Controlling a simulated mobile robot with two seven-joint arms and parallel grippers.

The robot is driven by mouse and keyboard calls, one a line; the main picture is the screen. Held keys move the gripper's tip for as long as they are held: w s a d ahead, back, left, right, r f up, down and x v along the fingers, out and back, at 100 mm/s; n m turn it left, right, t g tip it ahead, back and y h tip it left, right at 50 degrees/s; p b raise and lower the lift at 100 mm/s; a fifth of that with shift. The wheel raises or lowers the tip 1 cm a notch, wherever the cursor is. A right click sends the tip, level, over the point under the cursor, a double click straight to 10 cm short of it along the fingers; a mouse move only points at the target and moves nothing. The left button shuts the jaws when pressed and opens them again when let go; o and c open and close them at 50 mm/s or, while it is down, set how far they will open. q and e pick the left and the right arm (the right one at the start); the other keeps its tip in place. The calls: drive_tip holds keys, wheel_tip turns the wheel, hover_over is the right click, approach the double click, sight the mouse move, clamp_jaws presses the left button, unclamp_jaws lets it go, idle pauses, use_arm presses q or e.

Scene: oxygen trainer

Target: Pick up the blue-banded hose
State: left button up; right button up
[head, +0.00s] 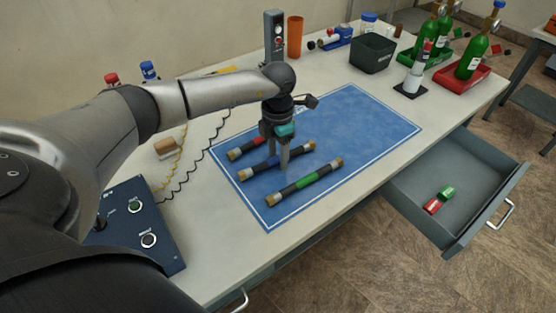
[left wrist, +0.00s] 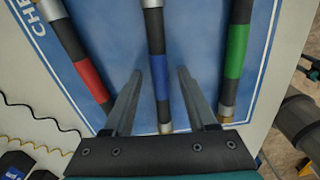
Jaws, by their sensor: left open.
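The blue-banded hose (head: 256,169) lies on the blue mat (head: 365,125), the middle one of three dark hoses with brass ends. My left gripper (head: 284,166) points down over it, with its fingers hiding part of the hose. In the left wrist view the blue-banded hose (left wrist: 157,40) runs between the two spread fingers of the left gripper (left wrist: 160,76), one on each side, with gaps. The fingers are open and hold nothing. How far the tips are above the mat is hard to tell. My right gripper is not in view.
The red-banded hose (head: 240,151) and green-banded hose (head: 305,182) lie close on either side. A dark bin (head: 372,54) and green bottles (head: 471,55) stand at the back right. An open drawer (head: 420,190) juts out at right. The mat's right half is clear.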

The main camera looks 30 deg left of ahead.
use_arm(q)
clamp_jaws()
idle(0.4)
